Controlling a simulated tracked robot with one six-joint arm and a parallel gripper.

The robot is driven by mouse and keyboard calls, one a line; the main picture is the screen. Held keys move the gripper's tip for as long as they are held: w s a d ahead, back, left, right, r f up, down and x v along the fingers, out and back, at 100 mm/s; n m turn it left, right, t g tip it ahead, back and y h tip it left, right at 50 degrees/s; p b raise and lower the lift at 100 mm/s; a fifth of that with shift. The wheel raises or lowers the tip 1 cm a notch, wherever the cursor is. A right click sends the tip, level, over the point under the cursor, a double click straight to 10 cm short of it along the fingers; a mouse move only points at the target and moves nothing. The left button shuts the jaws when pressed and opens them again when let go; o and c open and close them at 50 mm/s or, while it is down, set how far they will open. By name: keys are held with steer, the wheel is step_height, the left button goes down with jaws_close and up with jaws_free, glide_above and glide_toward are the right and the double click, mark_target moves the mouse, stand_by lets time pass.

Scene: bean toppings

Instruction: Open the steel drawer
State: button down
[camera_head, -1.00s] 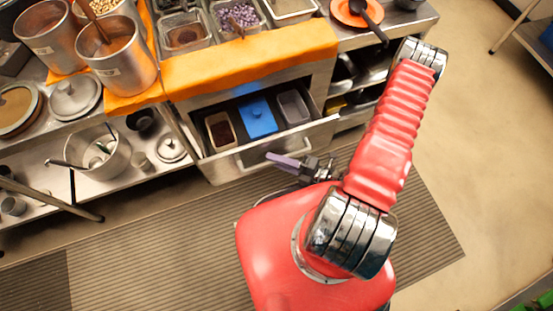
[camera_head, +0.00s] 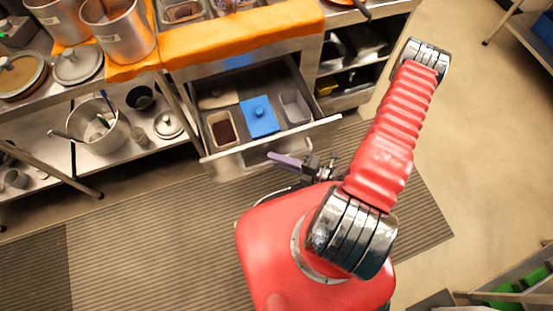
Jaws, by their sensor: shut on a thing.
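The steel drawer (camera_head: 320,131) stands open below the counter, pulled far out. Inside it show a container of dark brown contents (camera_head: 222,130), a blue lidded container (camera_head: 259,117) and a grey container (camera_head: 295,107). My gripper (camera_head: 282,159) is at the front of the drawer, near the middle of its front panel, with one purple finger showing. It is shut on the drawer's handle, which is mostly hidden by the gripper and the panel's edge.
An orange cloth (camera_head: 245,43) covers the counter's front edge above the drawer. A lower shelf at left holds a steel pot (camera_head: 99,132) and a lid (camera_head: 168,125). The striped floor mat (camera_head: 150,235) is clear at left.

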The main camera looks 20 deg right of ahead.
steer(key=shift+s+f, duration=0.2)
steer(key=shift+s, duration=0.05)
steer(key=c, duration=1.7)
jaws_free()
steer(key=shift+r, duration=0.1)
steer(key=shift+c, duration=0.2)
steer(key=shift+d, duration=0.15)
steer(key=v, duration=1.3)
steer(key=shift+s+d, duration=0.2)
